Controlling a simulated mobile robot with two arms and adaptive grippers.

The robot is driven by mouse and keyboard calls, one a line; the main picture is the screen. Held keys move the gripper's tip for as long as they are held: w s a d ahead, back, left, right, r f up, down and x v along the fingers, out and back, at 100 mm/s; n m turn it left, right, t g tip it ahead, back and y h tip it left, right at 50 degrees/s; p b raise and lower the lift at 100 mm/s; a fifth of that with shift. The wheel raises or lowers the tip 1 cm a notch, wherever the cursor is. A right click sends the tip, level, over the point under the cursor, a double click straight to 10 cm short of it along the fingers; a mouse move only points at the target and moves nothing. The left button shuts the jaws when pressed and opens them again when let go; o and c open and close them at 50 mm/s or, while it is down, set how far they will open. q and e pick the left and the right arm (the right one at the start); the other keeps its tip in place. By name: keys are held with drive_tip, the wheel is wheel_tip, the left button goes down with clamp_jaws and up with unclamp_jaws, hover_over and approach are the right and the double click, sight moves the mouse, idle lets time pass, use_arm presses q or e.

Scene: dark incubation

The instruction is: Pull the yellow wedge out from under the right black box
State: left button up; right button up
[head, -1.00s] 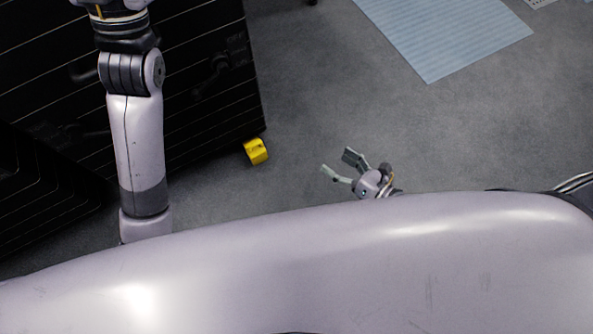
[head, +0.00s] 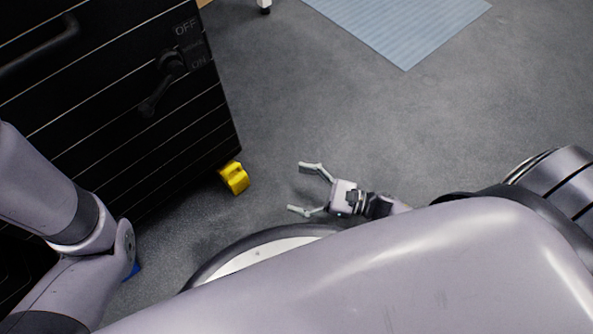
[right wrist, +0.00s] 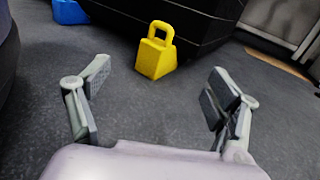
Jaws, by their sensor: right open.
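The yellow wedge (head: 234,178) sits on the grey floor at the lower right corner of the black box (head: 120,95). In the right wrist view the wedge (right wrist: 155,53) shows a loop handle on top and stands against the lower edge of the black box (right wrist: 195,22). How far it reaches under the box is hidden. My right gripper (head: 305,188) is open and empty, low near the floor to the right of the wedge. In the right wrist view the wedge lies ahead, between and beyond the open fingers (right wrist: 160,98), apart from them. My left gripper is out of view.
A blue object (right wrist: 70,12) lies on the floor left of the wedge. The box front has a handle and an OFF/ON lever (head: 165,85). A pale blue mat (head: 400,25) lies farther back. The floor between gripper and wedge is clear.

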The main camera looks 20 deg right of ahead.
sight(237, 175)
drive_tip(key=b+x, duration=0.6)
drive_tip(key=x, duration=1)
drive_tip(key=shift+f, duration=0.1)
drive_tip(key=shift+w+a+b, duration=0.3)
drive_tip(key=shift+w+a, duration=0.2)
drive_tip(key=shift+a, duration=0.05)
drive_tip(key=c, duration=1.7)
